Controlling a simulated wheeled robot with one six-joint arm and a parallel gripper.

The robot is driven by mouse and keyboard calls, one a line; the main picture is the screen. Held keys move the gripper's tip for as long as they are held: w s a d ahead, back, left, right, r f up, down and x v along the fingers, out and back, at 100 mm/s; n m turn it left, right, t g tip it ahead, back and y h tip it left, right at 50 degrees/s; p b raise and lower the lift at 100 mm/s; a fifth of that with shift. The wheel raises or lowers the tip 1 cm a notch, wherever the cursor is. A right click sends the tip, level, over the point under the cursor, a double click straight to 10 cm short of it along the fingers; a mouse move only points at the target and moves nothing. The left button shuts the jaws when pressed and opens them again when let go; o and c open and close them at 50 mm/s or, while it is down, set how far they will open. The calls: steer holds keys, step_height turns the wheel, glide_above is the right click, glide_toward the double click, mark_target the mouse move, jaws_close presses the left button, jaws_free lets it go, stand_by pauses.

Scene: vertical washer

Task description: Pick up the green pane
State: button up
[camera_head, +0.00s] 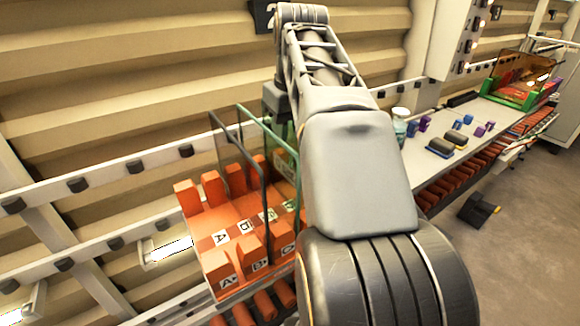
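An orange rack (217,268) with upright posts and letter labels stands left of my arm. Two thin upright panes stand in it. The green-edged pane (258,125) is the farther one, and its right part is hidden behind my arm. The dark-edged pane (234,138) stands nearer, to its left. My arm rises through the middle of the view and bends over at the top. A dark grey block (275,98) beside the arm, just above the green pane, seems to be part of my gripper. Its fingers are hidden behind the arm, so I cannot tell whether they touch the pane.
Orange rollers (265,304) run under the rack. A rail with dark knobs (78,185) lines the wall. On the right, a white table (470,125) holds small blue and purple blocks and a glass bottle (400,128). A green-based rack (520,90) with an amber pane stands farther back.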

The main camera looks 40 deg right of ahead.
jaws_close()
steer(key=shift+r, duration=0.1)
stand_by(1.3)
